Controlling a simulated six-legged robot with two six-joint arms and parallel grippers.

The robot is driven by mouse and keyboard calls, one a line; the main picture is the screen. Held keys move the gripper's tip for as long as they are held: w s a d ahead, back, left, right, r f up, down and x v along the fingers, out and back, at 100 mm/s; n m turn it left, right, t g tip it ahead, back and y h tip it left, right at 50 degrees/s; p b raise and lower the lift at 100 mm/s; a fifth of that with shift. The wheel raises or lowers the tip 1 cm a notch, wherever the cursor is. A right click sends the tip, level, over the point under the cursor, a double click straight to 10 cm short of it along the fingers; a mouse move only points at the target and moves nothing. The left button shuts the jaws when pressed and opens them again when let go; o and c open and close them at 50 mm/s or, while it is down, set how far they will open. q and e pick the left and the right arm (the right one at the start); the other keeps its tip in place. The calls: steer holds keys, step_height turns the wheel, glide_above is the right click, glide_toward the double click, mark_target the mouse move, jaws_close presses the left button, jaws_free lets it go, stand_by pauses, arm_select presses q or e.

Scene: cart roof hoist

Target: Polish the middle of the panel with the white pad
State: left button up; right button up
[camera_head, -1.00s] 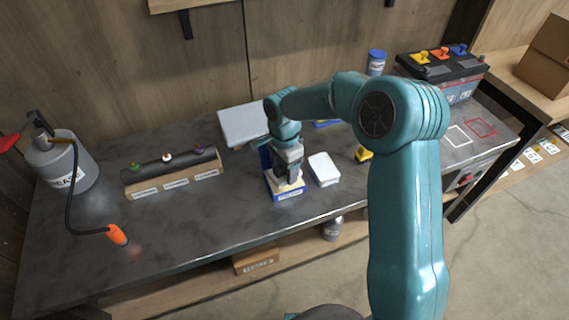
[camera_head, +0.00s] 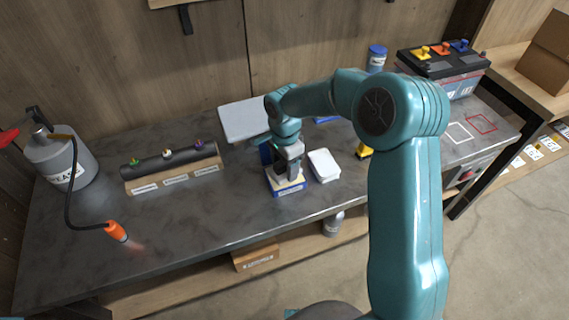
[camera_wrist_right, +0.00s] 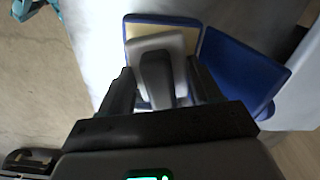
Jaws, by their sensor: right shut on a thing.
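My right gripper (camera_head: 288,172) is shut on the dark grip of the white pad (camera_wrist_right: 175,43) and points down over the bench. In the right wrist view, the gripper (camera_wrist_right: 155,88) holds the pad flat over an open blue tin (camera_wrist_right: 130,32) with a pale yellow filling; whether they touch I cannot tell. The tin (camera_head: 290,192) also shows in the head view, with its blue lid (camera_wrist_right: 240,72) beside it. A light grey flat panel (camera_head: 240,120) lies behind the gripper, partly hidden by my arm. My left gripper is not in view.
A rack with coloured knobs (camera_head: 172,172) and a grey canister (camera_head: 62,160) with an orange-tipped hose are at left. A battery (camera_head: 445,70) stands at right. The bench's front left (camera_head: 180,225) is clear.

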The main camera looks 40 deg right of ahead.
steer(key=shift+f+b, duration=0.5)
steer(key=shift+b, duration=0.05)
stand_by(1.4)
steer(key=shift+r+p, duration=0.6)
steer(key=shift+r, duration=0.25)
steer(key=shift+r+p, duration=1.65)
steer(key=shift+r, duration=1.15)
steer(key=shift+f, duration=0.1)
